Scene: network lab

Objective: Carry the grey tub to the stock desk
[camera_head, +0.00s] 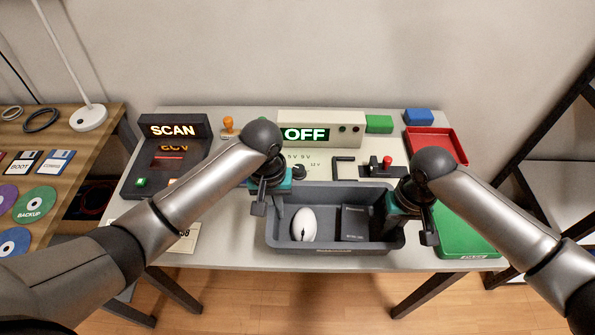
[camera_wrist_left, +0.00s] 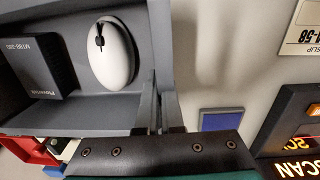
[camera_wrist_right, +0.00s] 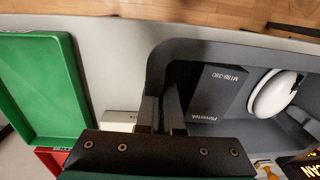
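The grey tub (camera_head: 335,249) is at the front middle of the light grey table, and I cannot tell whether it rests on the top or is slightly raised. It holds a white mouse (camera_head: 303,225) and a dark box (camera_head: 355,223). My left gripper (camera_head: 270,203) is closed on the tub's left wall; in the left wrist view its fingers (camera_wrist_left: 160,105) straddle that wall. My right gripper (camera_head: 404,208) is closed on the right wall; its fingers (camera_wrist_right: 163,108) show there in the right wrist view. Nothing in view is clearly labelled as the stock desk.
Behind the tub stand a SCAN unit (camera_head: 173,150) and an OFF panel (camera_head: 320,127). A red tray (camera_head: 437,143) and a green tray (camera_head: 465,240) lie to the right. A wooden desk (camera_head: 88,150) with discs is at left; a black-framed shelf (camera_head: 540,130) is at right.

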